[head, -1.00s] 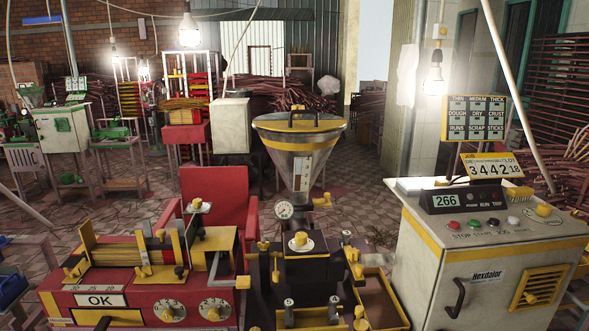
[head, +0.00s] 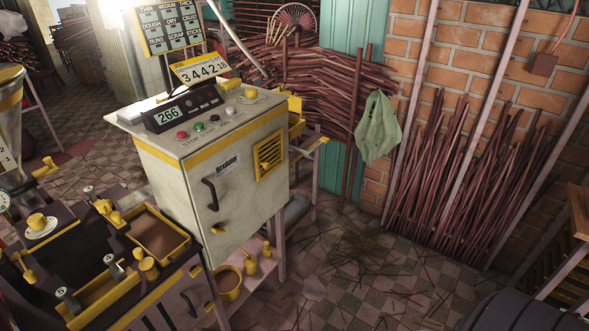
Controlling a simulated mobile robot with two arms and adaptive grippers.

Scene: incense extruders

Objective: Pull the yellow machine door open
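A cream cabinet machine with a yellow band (head: 225,145) stands left of centre. Its front door (head: 228,208) looks closed and flush with the body. The door carries a black bar handle (head: 210,193) on its left side and a small yellow knob (head: 218,231) below. A yellow louvred vent (head: 269,155) is on the right of the same face. A dark machine (head: 90,250) with yellow trays stands at the lower left; its front shows a dark handle (head: 189,303). Neither of my grippers is in view.
A yellow bucket (head: 230,283) and yellow bottles (head: 251,264) stand on a low shelf under the cabinet. The tiled floor (head: 330,270) in front is mostly free, with scattered sticks. Stick bundles (head: 470,190) lean on the brick wall; a green cloth (head: 378,128) hangs nearby.

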